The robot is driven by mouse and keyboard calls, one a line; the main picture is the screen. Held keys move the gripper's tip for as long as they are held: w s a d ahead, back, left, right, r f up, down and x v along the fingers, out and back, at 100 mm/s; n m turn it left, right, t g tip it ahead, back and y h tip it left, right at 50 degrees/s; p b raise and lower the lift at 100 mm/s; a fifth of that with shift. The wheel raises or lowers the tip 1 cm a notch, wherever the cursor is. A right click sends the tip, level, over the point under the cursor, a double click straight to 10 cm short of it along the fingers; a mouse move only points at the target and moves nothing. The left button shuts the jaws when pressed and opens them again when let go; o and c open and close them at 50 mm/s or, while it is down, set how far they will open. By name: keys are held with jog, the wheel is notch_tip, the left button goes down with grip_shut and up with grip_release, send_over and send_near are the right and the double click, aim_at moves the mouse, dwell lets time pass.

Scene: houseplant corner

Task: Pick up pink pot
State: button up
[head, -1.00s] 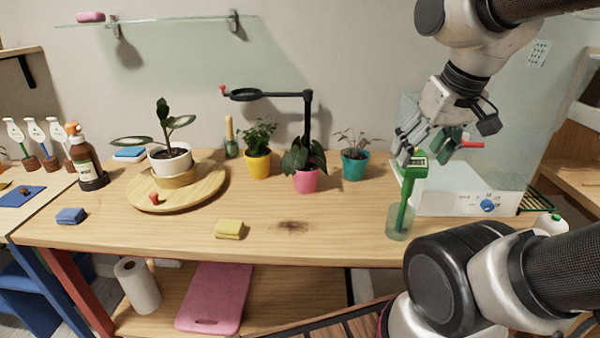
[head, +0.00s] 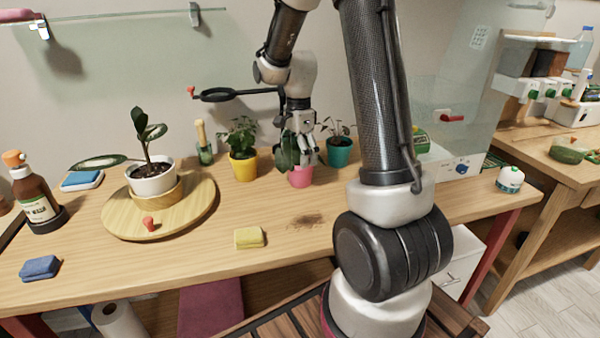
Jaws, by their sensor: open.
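The pink pot (head: 301,177) stands on the wooden table between a yellow pot (head: 243,166) and a teal pot (head: 339,152). Its dark-leaved plant (head: 284,152) shows to the left of my gripper and is partly hidden by it. My gripper (head: 310,160) is open, pointing down over the pink pot, with its fingers in front of the plant and the pot's upper part. I cannot tell whether the fingers touch the pot or plant.
A black magnifier arm (head: 235,95) stands just behind. A white pot (head: 152,178) sits on a round wooden board (head: 195,212) at left. A yellow sponge (head: 249,237) lies in front. The table front between sponge and my arm is mostly clear.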

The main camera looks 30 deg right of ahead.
aim_at(299, 170)
notch_tip(299, 170, down, 6)
jog(key=shift+d+r, duration=0.1)
jog(key=shift+c, duration=0.4)
jog(key=c, duration=1)
